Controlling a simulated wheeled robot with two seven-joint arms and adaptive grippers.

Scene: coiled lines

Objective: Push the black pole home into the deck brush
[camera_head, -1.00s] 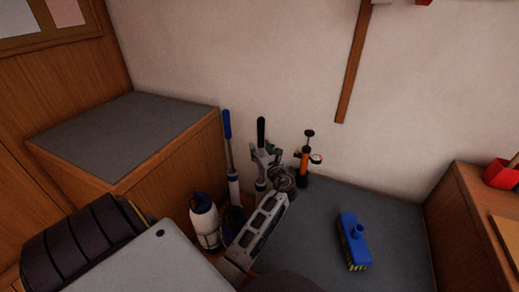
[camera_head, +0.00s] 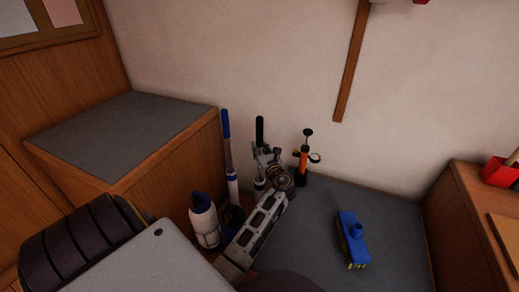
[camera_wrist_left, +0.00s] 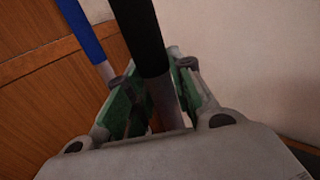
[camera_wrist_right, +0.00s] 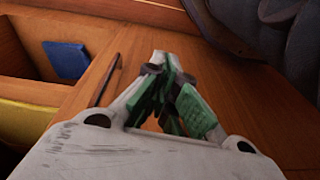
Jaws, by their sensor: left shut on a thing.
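The black pole (camera_head: 260,130), with a black grip on top and a pale shaft below, stands nearly upright near the wall. My left gripper (camera_head: 265,157) is shut on its shaft just below the black grip (camera_wrist_left: 139,35). The left wrist view shows the shaft between the green pads. The pole's lower end is hidden behind my left arm. The deck brush (camera_head: 351,238) is a blue head with yellowish bristles and a round socket, lying on the grey surface to the right of the pole, apart from it. My right gripper (camera_wrist_right: 165,85) looks shut and empty, over wood.
A blue-gripped pole (camera_head: 227,145), a white and blue bottle (camera_head: 203,218) and an orange pump (camera_head: 304,160) stand close around my left gripper. A wooden box (camera_head: 110,135) is at left. A wooden bench with a red holder (camera_head: 500,172) is at right. The grey surface (camera_head: 395,215) around the brush is free.

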